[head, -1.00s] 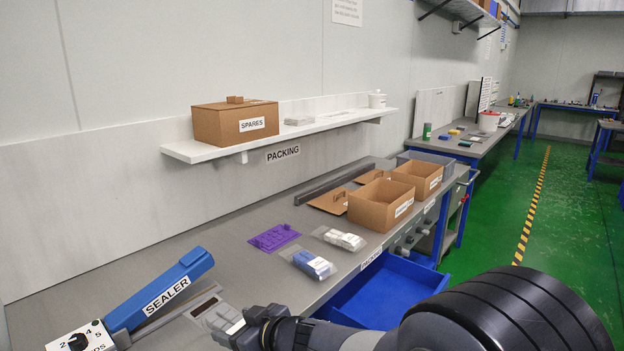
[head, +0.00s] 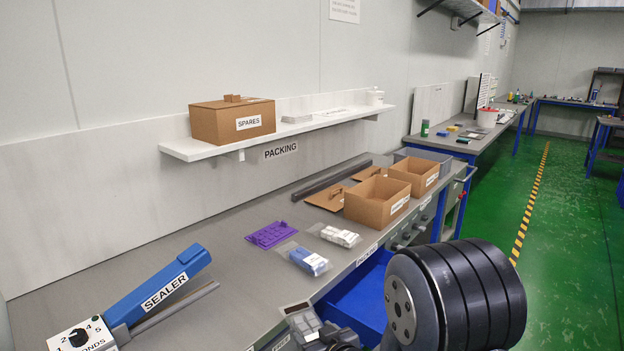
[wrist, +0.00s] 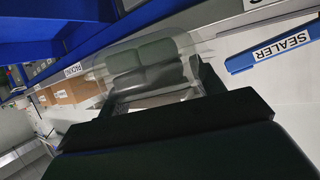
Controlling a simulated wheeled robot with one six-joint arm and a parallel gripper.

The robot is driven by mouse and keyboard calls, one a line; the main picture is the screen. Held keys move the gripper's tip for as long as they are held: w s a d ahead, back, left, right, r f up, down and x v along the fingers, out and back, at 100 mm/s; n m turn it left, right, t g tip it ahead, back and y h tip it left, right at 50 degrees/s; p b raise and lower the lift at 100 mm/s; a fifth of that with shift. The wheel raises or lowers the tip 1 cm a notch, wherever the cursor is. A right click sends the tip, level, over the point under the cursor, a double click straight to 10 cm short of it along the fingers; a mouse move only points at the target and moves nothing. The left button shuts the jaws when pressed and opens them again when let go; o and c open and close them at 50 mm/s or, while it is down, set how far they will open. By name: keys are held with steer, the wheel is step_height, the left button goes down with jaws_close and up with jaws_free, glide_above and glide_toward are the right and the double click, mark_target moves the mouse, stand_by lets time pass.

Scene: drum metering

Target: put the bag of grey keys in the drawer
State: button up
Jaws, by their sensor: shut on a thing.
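My gripper (head: 306,326) is shut on the clear bag of grey keys (wrist: 145,62). In the wrist view, the grey keys show through the film just beyond my dark fingers. In the head view, the bag is at the bench's front edge, left of the drawer, and my arm partly hides it. The blue drawer (head: 352,303) is pulled open below the bench top. My arm covers part of it, and the visible part of its floor looks bare.
A bag of blue keys (head: 308,261), a bag of white keys (head: 340,236) and a purple tray (head: 271,234) lie on the bench. Open cardboard boxes (head: 377,203) stand farther back. The blue sealer (head: 160,287) is at the left. A shelf (head: 280,134) runs above.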

steer(key=s+d+f+m+t+h, duration=0.1)
steer(key=d+f+m+h, duration=0.2)
steer(key=d, duration=0.4)
steer(key=d+f+m+h, duration=0.2)
steer(key=d+h, duration=0.1)
steer(key=d, duration=0.4)
steer(key=s+f, duration=0.5)
steer(key=f, duration=0.1)
steer(key=shift+t+p, duration=0.3)
steer(key=shift+p, duration=0.05)
